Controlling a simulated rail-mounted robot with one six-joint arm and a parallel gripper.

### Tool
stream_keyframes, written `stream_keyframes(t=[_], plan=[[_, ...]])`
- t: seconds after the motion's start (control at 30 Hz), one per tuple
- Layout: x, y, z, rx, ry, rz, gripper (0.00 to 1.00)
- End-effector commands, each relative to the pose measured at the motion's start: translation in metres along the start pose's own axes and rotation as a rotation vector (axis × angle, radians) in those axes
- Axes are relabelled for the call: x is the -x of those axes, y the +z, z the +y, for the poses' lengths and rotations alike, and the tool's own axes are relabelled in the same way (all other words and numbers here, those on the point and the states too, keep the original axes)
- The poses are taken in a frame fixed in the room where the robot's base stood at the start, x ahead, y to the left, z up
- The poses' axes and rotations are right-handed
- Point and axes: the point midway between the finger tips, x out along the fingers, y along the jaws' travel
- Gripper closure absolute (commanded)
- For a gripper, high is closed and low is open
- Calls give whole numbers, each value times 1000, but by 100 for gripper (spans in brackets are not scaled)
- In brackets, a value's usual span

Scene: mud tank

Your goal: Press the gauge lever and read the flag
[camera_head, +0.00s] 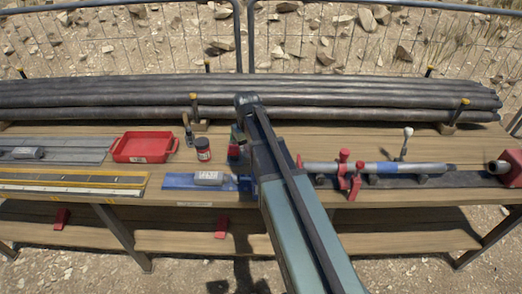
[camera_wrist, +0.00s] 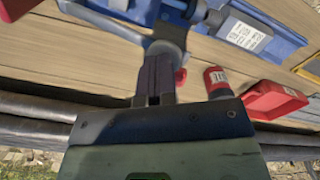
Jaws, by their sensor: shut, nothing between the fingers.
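My gripper (camera_wrist: 158,62) is shut and empty in the wrist view, its dark fingers close together. Its tips overlap a grey post-like part with a small red piece (camera_wrist: 181,75) beside it; I cannot tell whether they touch. A blue base (camera_wrist: 272,22) carries a grey block with a white label (camera_wrist: 243,36). In the head view the blue base (camera_head: 178,182) and the labelled block (camera_head: 208,178) are left of my arm, which hides the base's right end. I cannot clearly pick out the gauge lever or read a flag.
A red jar (camera_head: 203,149) and red tray (camera_head: 144,147) stand left of my arm on the wooden bench. A clamped grey pipe (camera_head: 425,168) with red clamps (camera_head: 344,176) lies to the right. Long dark pipes (camera_head: 365,92) line the back.

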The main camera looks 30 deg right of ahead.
Motion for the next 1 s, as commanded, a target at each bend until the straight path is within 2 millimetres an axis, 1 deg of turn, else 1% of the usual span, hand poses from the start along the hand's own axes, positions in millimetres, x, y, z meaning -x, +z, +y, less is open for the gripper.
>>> stream_keyframes(t=[0.03, 0.5, 0.57, 0.8, 0.87, 0.93, 0.97, 1.0], plan=[[14, 0, 0, 0, 0, 0, 100], [73, 0, 0, 0, 0, 0, 100], [75, 0, 0, 0, 0, 0, 100], [72, 0, 0, -1, 0, 0, 100], [72, 2, -1, -39, 0, 0, 100], [72, 37, -14, -104, 0, -1, 100], [72, 53, -27, -115, 0, -1, 100], [72, 76, -45, -126, 0, -1, 100]])
